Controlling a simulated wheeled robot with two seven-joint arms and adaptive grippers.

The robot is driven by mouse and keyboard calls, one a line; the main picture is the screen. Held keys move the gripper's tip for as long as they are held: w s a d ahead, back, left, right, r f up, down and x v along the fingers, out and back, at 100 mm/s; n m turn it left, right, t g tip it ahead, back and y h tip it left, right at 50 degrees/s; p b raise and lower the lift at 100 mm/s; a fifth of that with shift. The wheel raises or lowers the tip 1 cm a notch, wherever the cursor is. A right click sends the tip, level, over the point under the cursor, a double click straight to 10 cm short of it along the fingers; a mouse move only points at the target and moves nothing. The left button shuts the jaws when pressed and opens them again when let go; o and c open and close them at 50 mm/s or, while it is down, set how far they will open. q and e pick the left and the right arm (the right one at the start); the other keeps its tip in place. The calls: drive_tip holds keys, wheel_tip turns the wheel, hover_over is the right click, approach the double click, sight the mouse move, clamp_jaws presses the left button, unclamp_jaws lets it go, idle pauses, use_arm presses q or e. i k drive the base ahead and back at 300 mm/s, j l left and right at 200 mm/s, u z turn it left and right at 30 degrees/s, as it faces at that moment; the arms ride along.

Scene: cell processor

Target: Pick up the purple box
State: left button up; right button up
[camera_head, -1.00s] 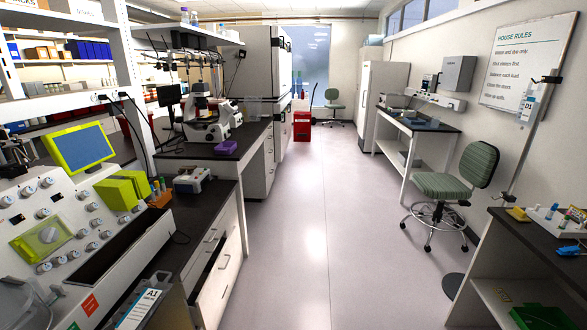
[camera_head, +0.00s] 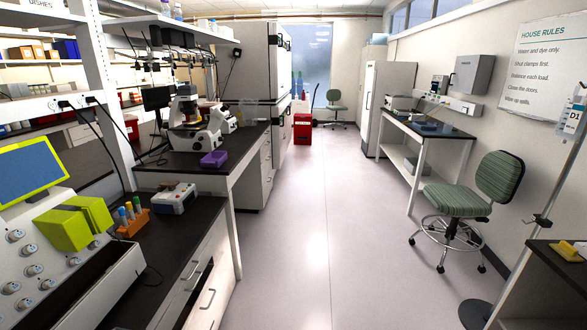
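The purple box (camera_head: 214,159) is small and sits on the black bench top (camera_head: 188,180) on the left, near its front edge by the aisle. It is to the right of and in front of a white microscope (camera_head: 195,130). Neither of my grippers shows in the head view.
A white device (camera_head: 177,198) and an orange rack with several tubes (camera_head: 133,218) stand on the nearer left bench. The aisle floor (camera_head: 305,220) is clear. A green swivel chair (camera_head: 466,205) stands on the right, before a white-legged table (camera_head: 425,130). A red bin (camera_head: 302,126) is farther back.

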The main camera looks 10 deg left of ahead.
sight(215, 159)
drive_tip(key=i+z, duration=0.15)
drive_tip(key=i, duration=1.4)
drive_tip(key=i+l+u, duration=0.1)
drive_tip(key=i+u, duration=0.3)
drive_tip(key=i, duration=0.4)
drive_tip(key=i+l+u, duration=0.15)
drive_tip(key=i+u, duration=0.25)
drive_tip(key=i+l+u, duration=0.7)
drive_tip(key=i+l, duration=0.15)
